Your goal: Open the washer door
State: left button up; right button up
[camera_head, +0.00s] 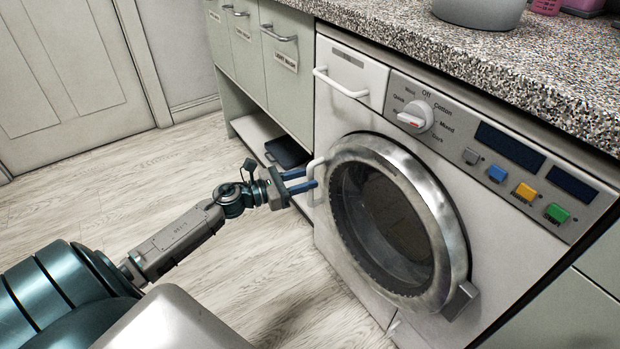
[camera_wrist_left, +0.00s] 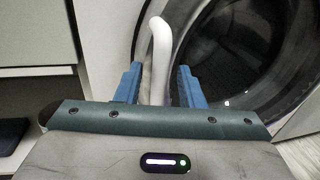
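The washer (camera_head: 350,112) stands under the counter, and its round door (camera_head: 449,215) with a metal rim and dark glass looks closed. A white door handle (camera_head: 315,184) sticks out at the door's left side; it also shows in the left wrist view (camera_wrist_left: 161,60). My left gripper (camera_head: 303,180) is at the handle with its blue fingers apart. In the left wrist view the left gripper (camera_wrist_left: 158,86) has one finger on each side of the handle, with gaps visible, the wider one on the right. My right gripper is not in view.
A speckled counter (camera_head: 540,60) overhangs the washer. A drawer handle (camera_head: 340,84) and a control panel with a dial (camera_head: 416,117) sit above the door. Cabinets (camera_head: 285,85) and a dark item on an open shelf (camera_head: 287,152) are to the left. The wooden floor (camera_head: 130,180) is clear.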

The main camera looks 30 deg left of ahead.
pick_arm(q)
jog(key=shift+x, duration=0.95)
grip_shut()
